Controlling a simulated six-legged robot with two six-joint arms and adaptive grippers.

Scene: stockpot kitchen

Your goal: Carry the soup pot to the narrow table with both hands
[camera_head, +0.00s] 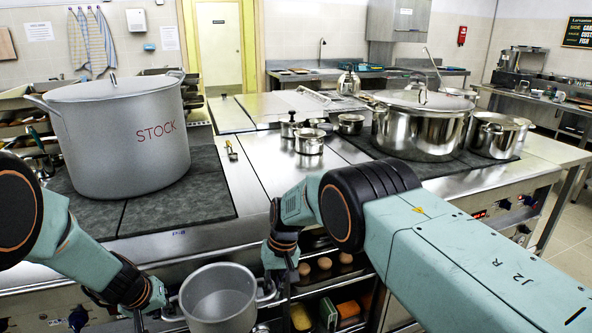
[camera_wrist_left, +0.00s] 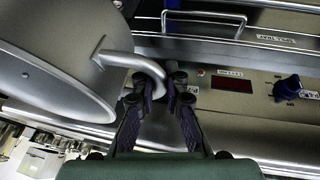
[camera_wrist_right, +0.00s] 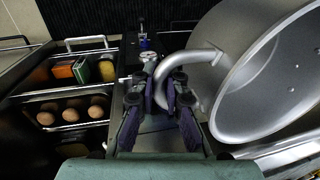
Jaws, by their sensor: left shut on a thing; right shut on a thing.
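The soup pot (camera_head: 218,296) is a small grey metal pot with two side handles and no lid. In the head view it hangs low between my grippers, in front of the stove's front edge. My left gripper (camera_wrist_left: 160,86) is shut on its handle (camera_wrist_left: 143,62). My right gripper (camera_wrist_right: 161,84) is shut on the other handle (camera_wrist_right: 190,58). The pot's body also shows at the left of the left wrist view (camera_wrist_left: 50,75) and at the right of the right wrist view (camera_wrist_right: 235,75). I cannot make out the narrow table for certain.
A large pot marked STOCK (camera_head: 122,140) stands on the left cooktop. A shiny lidded pot (camera_head: 420,125) and several small pans stand on the right. Shelves below hold eggs (camera_wrist_right: 72,112) and boxes (camera_wrist_right: 64,70), close to my right gripper. A control panel (camera_wrist_left: 240,88) is close to my left gripper.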

